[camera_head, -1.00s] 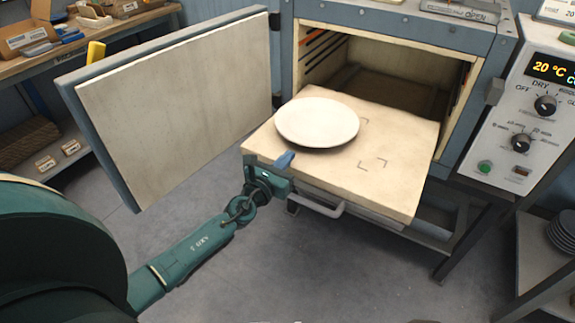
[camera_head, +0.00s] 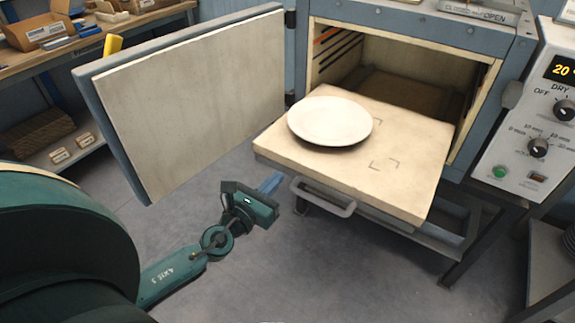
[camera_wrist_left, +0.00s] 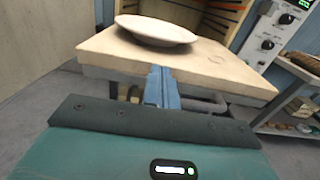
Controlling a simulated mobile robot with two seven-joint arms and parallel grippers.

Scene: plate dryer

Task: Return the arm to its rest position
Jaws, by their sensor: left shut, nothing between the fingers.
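My left gripper (camera_head: 271,183) is shut and empty, in front of the pulled-out shelf and apart from it. Its blue fingers also show closed together in the left wrist view (camera_wrist_left: 161,86). A white plate (camera_head: 330,121) lies flat on the left part of the pale shelf (camera_head: 420,180), and it also shows in the left wrist view (camera_wrist_left: 157,30). The shelf sticks out of the open dryer (camera_head: 475,90). My right gripper is in neither view.
The dryer door (camera_head: 190,100) stands wide open at the left. A handle (camera_head: 323,198) sits below the shelf front, close to my left gripper. A control panel (camera_head: 535,120) is at the right. A workbench (camera_head: 90,45) is at the back left. The floor in front is clear.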

